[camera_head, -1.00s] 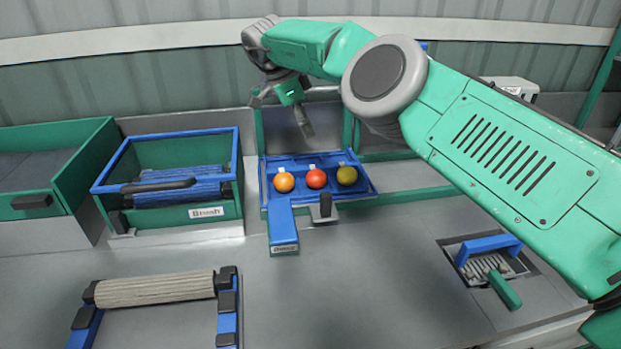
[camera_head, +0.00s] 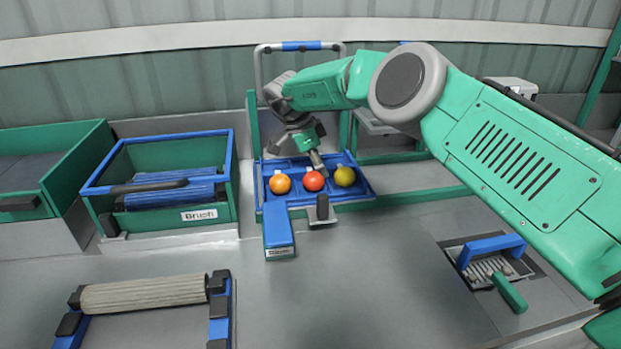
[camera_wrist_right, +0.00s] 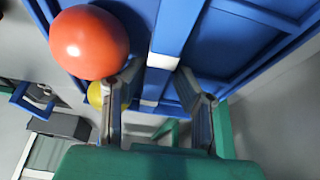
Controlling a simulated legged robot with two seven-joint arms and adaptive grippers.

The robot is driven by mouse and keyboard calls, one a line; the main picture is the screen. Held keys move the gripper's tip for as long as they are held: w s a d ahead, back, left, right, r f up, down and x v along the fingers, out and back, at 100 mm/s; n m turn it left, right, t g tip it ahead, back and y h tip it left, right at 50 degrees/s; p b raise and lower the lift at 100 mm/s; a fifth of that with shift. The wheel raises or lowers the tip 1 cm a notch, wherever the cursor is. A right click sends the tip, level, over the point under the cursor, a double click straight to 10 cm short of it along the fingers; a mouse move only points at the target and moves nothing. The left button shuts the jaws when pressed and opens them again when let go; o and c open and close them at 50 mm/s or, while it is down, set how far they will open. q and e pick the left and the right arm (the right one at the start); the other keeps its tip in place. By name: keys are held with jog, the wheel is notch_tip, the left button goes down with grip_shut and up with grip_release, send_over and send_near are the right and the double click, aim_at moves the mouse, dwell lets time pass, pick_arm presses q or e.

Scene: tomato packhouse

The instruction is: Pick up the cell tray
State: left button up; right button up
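The cell tray (camera_head: 352,192) is blue and sits on the bench at the back centre. An orange tomato (camera_head: 280,184), a red tomato (camera_head: 314,181) and a yellow-green tomato (camera_head: 345,176) lie in its front cells. My right gripper (camera_head: 296,157) is low over the tray, just behind the red tomato. In the right wrist view the right gripper (camera_wrist_right: 160,70) has its fingers apart, on either side of a blue divider of the tray (camera_wrist_right: 230,45). Nothing is clamped. Whether the fingers touch the tray is unclear. My left gripper is out of view.
A bin labelled Brush (camera_head: 205,214) stands left of the tray. A blue block (camera_head: 278,232) and a dark handle (camera_head: 322,208) are at the tray's front. A roller (camera_head: 145,293) is front left, a recessed brush (camera_head: 495,258) right. The bench middle is clear.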

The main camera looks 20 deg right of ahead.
jog(key=shift+a, duration=0.45)
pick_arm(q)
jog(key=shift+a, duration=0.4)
pick_arm(e)
jog(key=shift+d+f, duration=0.15)
jog(key=shift+c, duration=0.9)
jog(key=shift+d, duration=0.15)
grip_shut()
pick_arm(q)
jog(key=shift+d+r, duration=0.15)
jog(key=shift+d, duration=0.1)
